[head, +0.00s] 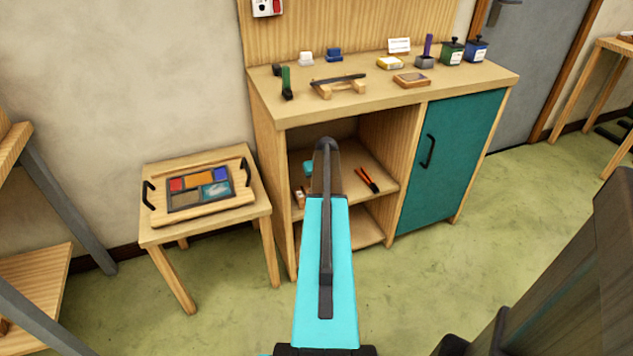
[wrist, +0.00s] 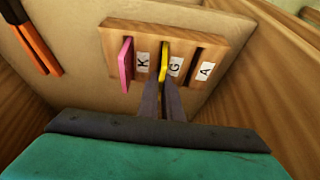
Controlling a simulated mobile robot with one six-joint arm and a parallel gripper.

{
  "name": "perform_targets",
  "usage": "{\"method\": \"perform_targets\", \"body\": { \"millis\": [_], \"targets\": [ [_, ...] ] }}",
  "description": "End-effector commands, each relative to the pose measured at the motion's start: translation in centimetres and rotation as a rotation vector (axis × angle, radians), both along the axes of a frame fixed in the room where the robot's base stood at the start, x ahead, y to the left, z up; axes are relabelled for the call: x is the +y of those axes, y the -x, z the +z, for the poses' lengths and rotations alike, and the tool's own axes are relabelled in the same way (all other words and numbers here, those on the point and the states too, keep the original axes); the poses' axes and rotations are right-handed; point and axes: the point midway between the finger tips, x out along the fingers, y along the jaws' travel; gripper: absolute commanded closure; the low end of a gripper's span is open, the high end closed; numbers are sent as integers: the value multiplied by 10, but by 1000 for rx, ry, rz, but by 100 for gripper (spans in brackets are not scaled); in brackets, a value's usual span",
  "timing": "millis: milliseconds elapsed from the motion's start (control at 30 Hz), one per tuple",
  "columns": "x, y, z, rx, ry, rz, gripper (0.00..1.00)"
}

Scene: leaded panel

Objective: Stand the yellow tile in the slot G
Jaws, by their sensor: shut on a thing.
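The wooden rack (wrist: 222,40) in the wrist view has slots marked K, G and A, each label right of its slot. The yellow tile (wrist: 164,60) stands upright at the middle slot, beside the G label. My gripper (wrist: 166,84) is shut on its near end. I cannot tell how deep the tile sits. A pink tile (wrist: 126,62) stands in slot K, and slot A (wrist: 194,66) is an empty dark gap. In the head view my arm reaches into the open cabinet and hides most of my gripper; the rack (head: 299,198) shows only as a small piece.
Orange-handled pliers (head: 367,180) lie on the same shelf and show in the wrist view (wrist: 38,45). A teal door (head: 455,165) is shut at the right. A stool (head: 160,235) holds a tray with a coloured panel.

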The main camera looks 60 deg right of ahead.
Motion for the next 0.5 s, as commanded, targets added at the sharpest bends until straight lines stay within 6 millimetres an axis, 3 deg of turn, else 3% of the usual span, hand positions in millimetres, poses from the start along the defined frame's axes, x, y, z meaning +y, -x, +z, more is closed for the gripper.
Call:
{"method": "perform_targets", "body": {
  "millis": [200, 367, 500],
  "targets": [
    [0, 0, -4, 0, 0, 0, 100],
    [0, 0, -4, 0, 0, 0, 73],
    [0, 0, -4, 0, 0, 0, 73]
  ]
}}
